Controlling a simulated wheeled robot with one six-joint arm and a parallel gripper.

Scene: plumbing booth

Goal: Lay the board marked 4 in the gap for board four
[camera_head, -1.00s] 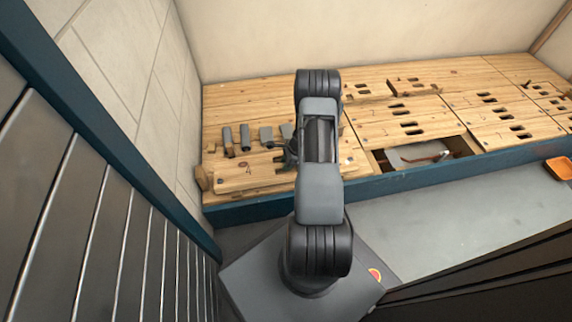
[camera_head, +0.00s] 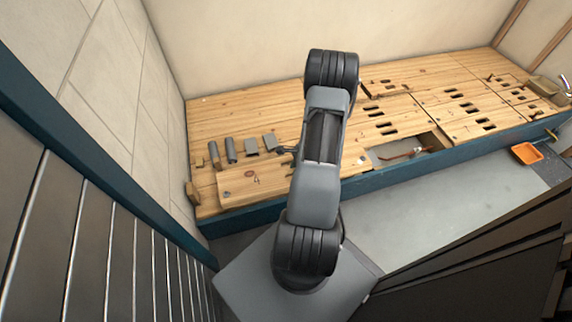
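A loose pale wooden board (camera_head: 232,186) lies at the front left of the wooden deck. An open gap (camera_head: 383,159) shows in the front row right of my arm, with a grey floor and a copper-coloured pipe inside. My gripper (camera_head: 286,151) shows only as a dark part left of my arm, near the far edge of the loose board. Its fingers are too small and hidden to read, and I cannot tell whether it touches anything.
Several grey tools or blocks (camera_head: 231,150) lie behind the loose board. A small wooden block (camera_head: 193,193) is at the left edge. Slotted boards (camera_head: 465,95) cover the right side. An orange tray (camera_head: 526,153) is on the floor at right. A tiled wall is close at left.

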